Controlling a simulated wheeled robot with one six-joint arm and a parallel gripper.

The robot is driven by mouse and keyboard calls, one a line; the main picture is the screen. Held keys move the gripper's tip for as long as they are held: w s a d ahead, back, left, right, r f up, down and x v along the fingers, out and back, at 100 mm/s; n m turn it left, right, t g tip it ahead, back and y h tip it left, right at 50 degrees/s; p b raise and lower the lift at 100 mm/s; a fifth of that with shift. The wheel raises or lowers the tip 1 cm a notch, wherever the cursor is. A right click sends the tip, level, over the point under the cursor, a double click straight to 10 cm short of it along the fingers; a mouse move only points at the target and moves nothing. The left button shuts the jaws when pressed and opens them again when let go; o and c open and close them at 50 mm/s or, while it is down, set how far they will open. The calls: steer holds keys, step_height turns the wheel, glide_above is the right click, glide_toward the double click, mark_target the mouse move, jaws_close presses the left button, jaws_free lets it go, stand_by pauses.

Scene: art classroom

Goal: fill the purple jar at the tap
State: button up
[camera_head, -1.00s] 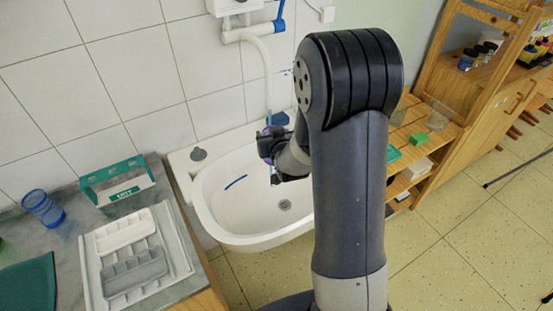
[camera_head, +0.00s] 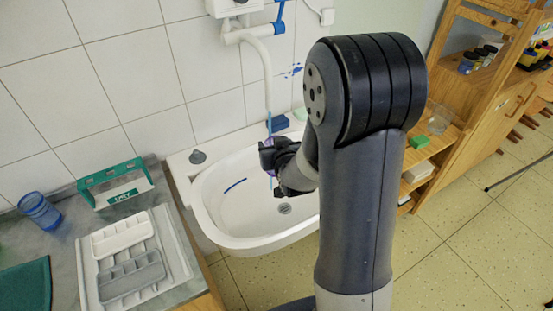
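A thin blue line, which looks like water, runs from the pipe end down to the jar. The water level inside the jar cannot be seen.
Left of the sink, a counter holds a blue cup (camera_head: 40,211), a green-and-white box (camera_head: 114,184) and grey and white trays (camera_head: 133,276). A blue block (camera_head: 280,122) sits on the sink's back rim. Wooden shelves (camera_head: 437,160) stand at right.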

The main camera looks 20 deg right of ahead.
steer(key=s+b, duration=0.2)
steer(key=s, duration=0.5)
stand_by(0.6)
